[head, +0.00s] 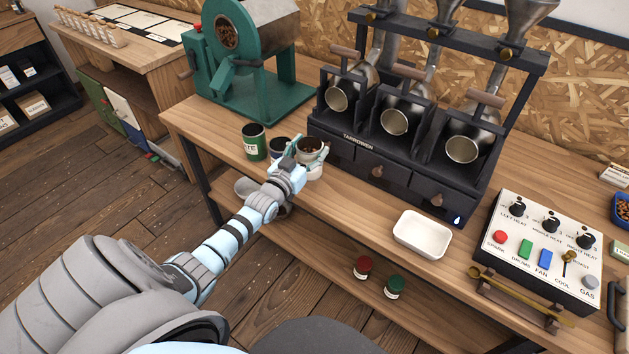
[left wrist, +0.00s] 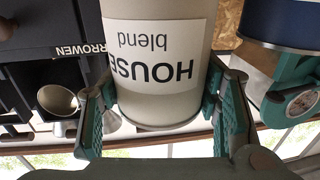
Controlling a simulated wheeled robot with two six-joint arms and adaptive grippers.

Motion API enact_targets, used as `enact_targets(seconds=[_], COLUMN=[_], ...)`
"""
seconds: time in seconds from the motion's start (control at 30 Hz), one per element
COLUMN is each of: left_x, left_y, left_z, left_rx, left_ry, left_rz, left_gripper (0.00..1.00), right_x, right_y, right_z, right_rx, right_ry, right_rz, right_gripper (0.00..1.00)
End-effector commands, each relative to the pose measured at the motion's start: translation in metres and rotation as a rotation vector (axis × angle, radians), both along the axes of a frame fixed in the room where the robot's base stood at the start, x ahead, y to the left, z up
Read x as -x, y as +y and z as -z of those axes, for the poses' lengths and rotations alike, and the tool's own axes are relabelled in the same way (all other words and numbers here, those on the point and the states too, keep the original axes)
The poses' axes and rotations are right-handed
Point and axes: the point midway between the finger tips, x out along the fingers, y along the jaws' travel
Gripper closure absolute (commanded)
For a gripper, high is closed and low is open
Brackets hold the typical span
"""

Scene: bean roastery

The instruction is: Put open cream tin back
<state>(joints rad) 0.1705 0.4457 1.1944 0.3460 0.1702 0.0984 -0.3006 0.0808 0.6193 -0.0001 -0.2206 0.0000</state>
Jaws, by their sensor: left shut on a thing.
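The open cream tin (head: 315,173) stands at the front of the roaster bench, its dark open mouth facing up in the head view. My left gripper (head: 307,158) is shut around its side. In the left wrist view, the cream tin (left wrist: 155,100) appears upside down with a "HOUSE blend" label, between both green fingers of my left gripper (left wrist: 160,88). Whether its base touches the bench is unclear. A blue tin (head: 279,150) is just left of it, and a green tin (head: 254,145) is further left. The blue tin also shows in the left wrist view (left wrist: 285,22). My right gripper is out of view.
The black sample roaster (head: 345,150) stands close behind the cream tin. A teal machine (head: 270,95) stands at the back left. A white tray (head: 422,236) and a control box (head: 540,250) are to the right. Red and green jars (head: 362,268) sit on the lower shelf.

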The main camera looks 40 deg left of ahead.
Motion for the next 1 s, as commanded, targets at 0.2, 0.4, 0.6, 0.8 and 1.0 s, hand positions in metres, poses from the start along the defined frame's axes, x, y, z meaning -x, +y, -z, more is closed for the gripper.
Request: enact_targets(seconds=[0.2,0.4,0.6,0.8,1.0], left_x=[0.001,0.003,0.003,0.003,0.003], left_y=[0.002,0.004,0.004,0.004,0.004], left_z=[0.033,0.052,0.05,0.052,0.052], left_rx=[-0.001,0.0,0.0,0.0,0.0], left_ry=[-0.002,-0.002,-0.001,0.0,-0.001], left_rz=[-0.002,-0.006,-0.006,-0.006,-0.006], left_gripper=[0.87,0.87,0.87,0.23,0.23], right_x=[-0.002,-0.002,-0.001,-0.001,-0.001], right_y=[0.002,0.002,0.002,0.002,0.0], right_z=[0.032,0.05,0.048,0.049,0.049], right_rx=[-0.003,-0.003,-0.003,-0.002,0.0], right_ry=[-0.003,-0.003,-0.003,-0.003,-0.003], right_rz=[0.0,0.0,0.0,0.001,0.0], right_gripper=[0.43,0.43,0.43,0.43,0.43])
